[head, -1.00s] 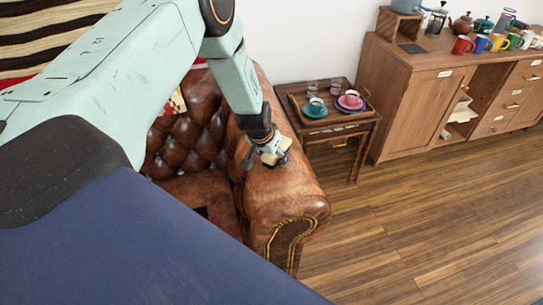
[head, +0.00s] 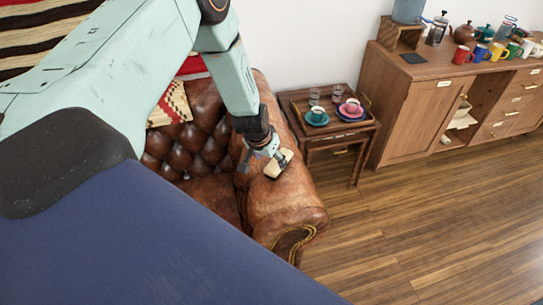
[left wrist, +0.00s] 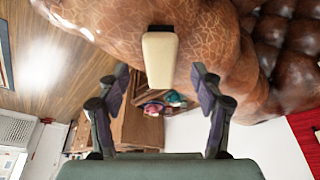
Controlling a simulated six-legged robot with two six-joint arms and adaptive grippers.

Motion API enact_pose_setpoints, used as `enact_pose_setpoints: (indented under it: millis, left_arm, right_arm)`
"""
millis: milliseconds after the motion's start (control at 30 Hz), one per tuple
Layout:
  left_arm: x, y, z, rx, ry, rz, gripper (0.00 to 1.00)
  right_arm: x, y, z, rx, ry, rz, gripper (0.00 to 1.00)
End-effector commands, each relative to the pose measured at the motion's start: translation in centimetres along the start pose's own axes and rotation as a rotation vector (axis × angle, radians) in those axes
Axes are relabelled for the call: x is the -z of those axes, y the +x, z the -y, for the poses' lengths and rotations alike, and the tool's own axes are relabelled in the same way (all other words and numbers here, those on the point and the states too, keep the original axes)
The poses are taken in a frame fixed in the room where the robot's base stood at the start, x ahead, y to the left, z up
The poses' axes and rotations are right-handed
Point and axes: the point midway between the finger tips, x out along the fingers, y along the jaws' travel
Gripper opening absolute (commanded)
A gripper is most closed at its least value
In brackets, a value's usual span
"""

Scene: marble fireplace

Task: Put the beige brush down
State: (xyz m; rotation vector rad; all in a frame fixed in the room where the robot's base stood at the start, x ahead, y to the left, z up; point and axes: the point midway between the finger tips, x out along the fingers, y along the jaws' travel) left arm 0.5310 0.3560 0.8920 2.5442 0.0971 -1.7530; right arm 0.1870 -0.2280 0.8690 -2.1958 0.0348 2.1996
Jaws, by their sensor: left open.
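The beige brush (head: 279,164) lies on the rounded arm of the brown leather sofa (head: 283,205). In the left wrist view the brush (left wrist: 160,60) shows as a pale block against the leather, ahead of the fingers and between their lines. My left gripper (head: 268,152) is at the brush in the head view. In the left wrist view the left gripper (left wrist: 160,80) has its fingers spread wide, with nothing clamped between them. The underside of the brush is hidden. My right gripper is not in view.
A small wooden side table (head: 325,120) with cups, saucers and glasses stands behind the sofa arm. A wooden cabinet (head: 420,110) with colourful mugs is at the right. A patterned cushion (head: 172,104) lies on the sofa. The wooden floor (head: 420,220) is clear.

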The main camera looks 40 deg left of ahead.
Motion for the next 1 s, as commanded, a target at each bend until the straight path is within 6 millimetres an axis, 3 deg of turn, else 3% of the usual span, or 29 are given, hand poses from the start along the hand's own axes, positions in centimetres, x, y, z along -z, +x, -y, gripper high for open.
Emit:
enact_pose_setpoints:
  millis: [33,300,700,767,833,1000]
  left_arm:
    - [0.1,-1.1,0.0,-0.001,-0.001,0.001,0.66]
    - [0.1,-3.9,0.0,-0.001,-0.002,0.0,0.66]
    - [-0.7,-4.6,-0.3,0.0,0.002,0.009,0.66]
    - [-2.4,-4.4,-1.2,0.0,0.01,0.032,0.66]
    - [-5.8,-4.2,-2.8,0.003,0.018,0.071,0.66]
    - [-17.7,-5.9,-7.0,0.006,0.043,0.197,0.66]
  right_arm:
    - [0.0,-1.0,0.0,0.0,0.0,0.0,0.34]
    - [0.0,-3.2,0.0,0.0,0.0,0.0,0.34]
    - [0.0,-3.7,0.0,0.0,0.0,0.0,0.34]
    - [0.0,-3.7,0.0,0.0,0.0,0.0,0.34]
    - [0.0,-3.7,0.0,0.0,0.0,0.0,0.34]
    - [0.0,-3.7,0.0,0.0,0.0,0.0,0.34]
